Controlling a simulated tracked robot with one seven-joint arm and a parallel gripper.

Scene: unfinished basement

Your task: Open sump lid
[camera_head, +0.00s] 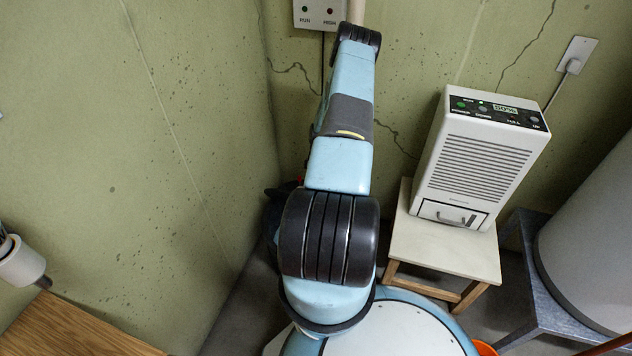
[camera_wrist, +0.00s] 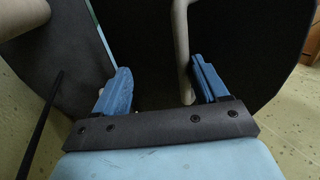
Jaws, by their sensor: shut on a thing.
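A large dark panel with a rounded outline, which looks like the sump lid (camera_wrist: 245,42), fills most of the wrist view. My gripper (camera_wrist: 162,88) is in front of it, with its two blue fingers set apart. It is shut on the lid, though the exact contact point is not clear. A cream pipe (camera_wrist: 181,45) runs down beside the right finger, and another cream piece shows at the upper left. In the head view my arm reaches toward the corner and hides my gripper. A dark shape (camera_head: 271,212) with a red spot shows partly behind the arm; I cannot tell what it is.
A white dehumidifier (camera_head: 478,160) stands on a small wooden stool (camera_head: 445,246) to the right. A grey tank (camera_head: 600,235) on a metal stand is beyond it. A wooden top (camera_head: 75,330) is at the lower left. Green cracked walls close in the corner.

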